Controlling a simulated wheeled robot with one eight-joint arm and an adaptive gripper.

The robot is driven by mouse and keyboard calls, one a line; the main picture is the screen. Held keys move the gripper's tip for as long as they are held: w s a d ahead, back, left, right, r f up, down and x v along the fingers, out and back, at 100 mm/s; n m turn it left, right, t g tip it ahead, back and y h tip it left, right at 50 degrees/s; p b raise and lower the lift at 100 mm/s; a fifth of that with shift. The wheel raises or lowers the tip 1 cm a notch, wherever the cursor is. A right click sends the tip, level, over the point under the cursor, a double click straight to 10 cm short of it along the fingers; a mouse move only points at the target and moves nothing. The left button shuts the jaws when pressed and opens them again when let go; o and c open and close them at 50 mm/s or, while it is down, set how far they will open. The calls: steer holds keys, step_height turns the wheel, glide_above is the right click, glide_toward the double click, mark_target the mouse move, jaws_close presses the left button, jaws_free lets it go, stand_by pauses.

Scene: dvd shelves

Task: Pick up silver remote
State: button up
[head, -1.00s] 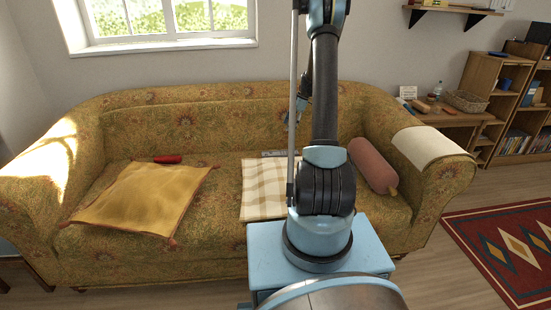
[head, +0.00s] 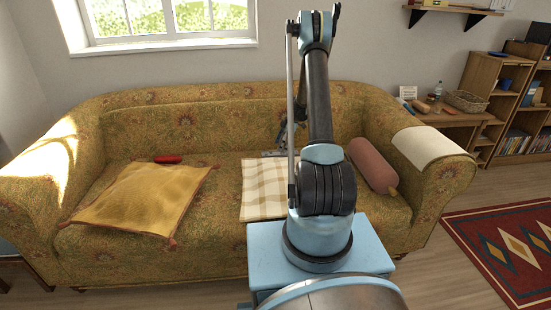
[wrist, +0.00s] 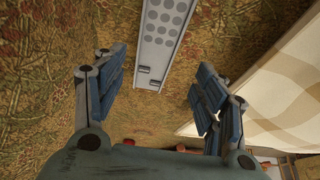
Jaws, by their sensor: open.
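The silver remote (wrist: 162,40) lies on the patterned sofa seat. In the wrist view it is a long grey bar with rows of round dark buttons, running off the top edge. My gripper (wrist: 160,82) is open, its two blue-grey fingers on either side of the remote's near end and apart from it. In the head view the remote (head: 272,154) shows only as a small grey strip at the back of the seat. My gripper (head: 283,140) is close above it there, partly hidden behind my arm.
A cream checked cloth (head: 262,190) lies on the seat close to the remote, and it also shows in the wrist view (wrist: 285,90). A yellow cushion (head: 145,198), a red object (head: 168,159) and a pink bolster (head: 373,166) are on the sofa (head: 215,240). The backrest rises behind.

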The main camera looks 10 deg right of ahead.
mark_target(276, 153)
steer(key=shift+w+a+x, duration=0.1)
steer(key=shift+w+x, duration=0.1)
steer(key=shift+x, duration=1.2)
steer(key=shift+w+a+x, duration=0.1)
steer(key=shift+w+x, duration=0.05)
steer(key=shift+x, duration=1.25)
steer(key=shift+r, duration=0.1)
